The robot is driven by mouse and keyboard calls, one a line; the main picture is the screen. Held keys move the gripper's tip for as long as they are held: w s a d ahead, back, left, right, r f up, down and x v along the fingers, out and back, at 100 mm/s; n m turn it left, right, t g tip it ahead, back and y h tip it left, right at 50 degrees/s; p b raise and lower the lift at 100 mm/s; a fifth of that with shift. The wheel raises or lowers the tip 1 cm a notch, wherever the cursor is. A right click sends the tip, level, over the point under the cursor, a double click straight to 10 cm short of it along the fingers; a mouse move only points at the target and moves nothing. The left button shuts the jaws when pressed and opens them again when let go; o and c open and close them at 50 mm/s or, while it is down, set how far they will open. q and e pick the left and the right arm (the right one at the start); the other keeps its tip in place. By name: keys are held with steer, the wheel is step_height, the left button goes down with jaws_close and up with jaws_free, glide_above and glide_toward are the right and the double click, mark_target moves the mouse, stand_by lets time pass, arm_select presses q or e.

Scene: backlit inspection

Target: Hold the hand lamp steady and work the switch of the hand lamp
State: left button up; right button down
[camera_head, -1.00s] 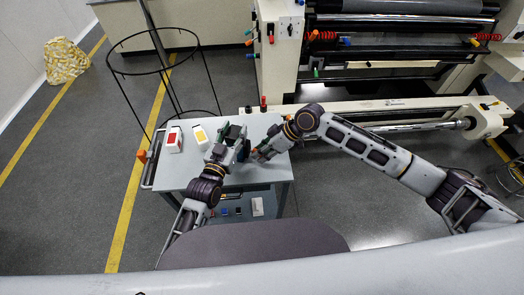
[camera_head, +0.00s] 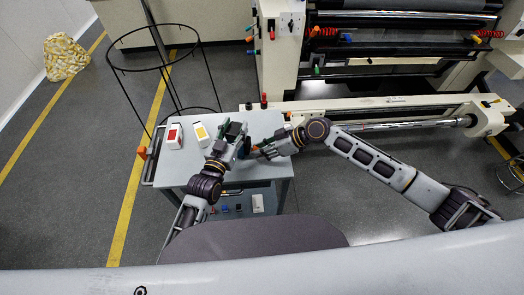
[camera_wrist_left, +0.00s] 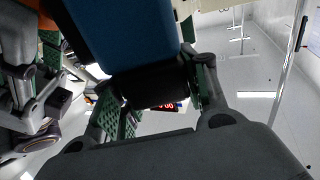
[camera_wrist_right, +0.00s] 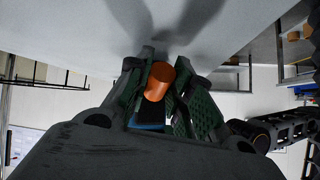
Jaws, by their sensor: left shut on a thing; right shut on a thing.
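The hand lamp has a blue body and a black section, seen large and close in the left wrist view (camera_wrist_left: 118,35). My left gripper (camera_wrist_left: 158,95) is shut on it around the black section. In the head view my left gripper (camera_head: 240,145) is over the front right of the grey table, and the lamp is mostly hidden by the grippers. My right gripper (camera_head: 258,151) is close beside it. The switch cannot be made out clearly.
The grey table (camera_head: 170,172) also holds a white box with a red face (camera_head: 174,136) and one with a yellow face (camera_head: 201,133). A black wire hoop stand (camera_head: 155,70) stands behind. A large roller machine (camera_head: 390,60) fills the back right.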

arm_select(q)
steer(key=shift+s+f, duration=0.1)
steer(key=shift+f, duration=0.3)
arm_select(e)
steer(key=shift+a+r, duration=0.1)
steer(key=shift+r, duration=0.05)
steer(key=c, duration=1.4)
jaws_free()
steer(key=shift+c, duration=0.2)
steer(key=shift+o, duration=0.9)
steer(key=shift+d, duration=0.2)
steer(key=v, duration=1.1)
steer(key=shift+d+r, duration=0.2)
steer(key=shift+d, duration=0.1)
arm_select(q)
steer(key=o, duration=1.2)
steer(key=shift+r, duration=0.15)
steer(key=shift+r, duration=0.15)
